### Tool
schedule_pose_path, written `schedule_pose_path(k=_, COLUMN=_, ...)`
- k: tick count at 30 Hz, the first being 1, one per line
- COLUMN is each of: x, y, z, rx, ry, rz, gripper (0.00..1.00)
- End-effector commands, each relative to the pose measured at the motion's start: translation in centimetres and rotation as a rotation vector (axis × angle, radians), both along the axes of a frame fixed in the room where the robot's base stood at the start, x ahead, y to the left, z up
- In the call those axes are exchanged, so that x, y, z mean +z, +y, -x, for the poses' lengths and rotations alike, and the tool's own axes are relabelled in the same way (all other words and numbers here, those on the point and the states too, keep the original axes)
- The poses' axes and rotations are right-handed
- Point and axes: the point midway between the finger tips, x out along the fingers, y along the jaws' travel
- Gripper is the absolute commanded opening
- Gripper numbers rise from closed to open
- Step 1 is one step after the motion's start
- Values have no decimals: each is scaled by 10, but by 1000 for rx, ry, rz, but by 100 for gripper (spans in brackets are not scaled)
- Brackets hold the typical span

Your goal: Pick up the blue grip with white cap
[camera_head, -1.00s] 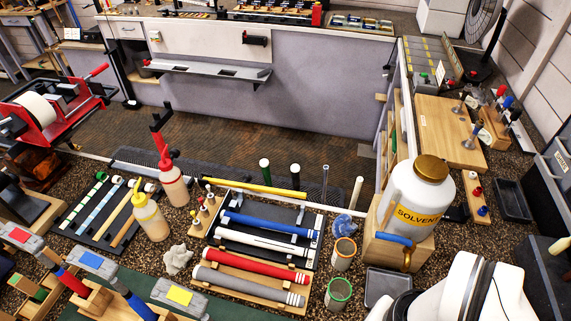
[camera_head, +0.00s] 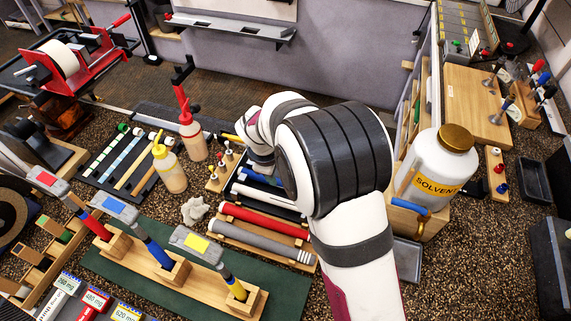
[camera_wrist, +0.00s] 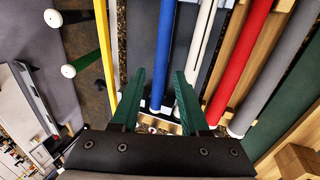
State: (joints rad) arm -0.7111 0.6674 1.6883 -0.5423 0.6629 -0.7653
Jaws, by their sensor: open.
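The blue grip (camera_wrist: 165,50) lies in a dark tray, and its white cap (camera_wrist: 155,107) shows at its near end in the wrist view. A short stretch of the blue grip (camera_head: 262,179) also shows in the head view; my arm hides the rest. My gripper (camera_wrist: 160,92) is open, its two green fingers pointing along the grip. In the picture the blue grip lies between the fingers, nearer the middle than either one. Whether the fingers are down at its height I cannot tell.
A white grip (camera_wrist: 207,50), a red grip (camera_wrist: 240,60) and a grey grip (camera_wrist: 275,75) lie to the right of the blue one. A yellow shaft (camera_wrist: 104,45) runs on the left. The solvent jug (camera_head: 438,165) stands right of my arm.

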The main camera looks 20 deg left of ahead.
Motion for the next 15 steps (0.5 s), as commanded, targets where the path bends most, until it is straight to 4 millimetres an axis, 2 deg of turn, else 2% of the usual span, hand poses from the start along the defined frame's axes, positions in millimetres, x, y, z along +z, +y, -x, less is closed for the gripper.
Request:
schedule_pose_path(k=5, x=-23, y=-1, z=-7, rx=-2, ry=1, rz=0, gripper=45)
schedule_pose_path(k=10, x=-57, y=-3, z=-15, rx=-4, ry=2, rz=1, gripper=45)
schedule_pose_path(k=15, x=-67, y=-3, z=-19, rx=-5, ry=0, rz=-2, gripper=45)
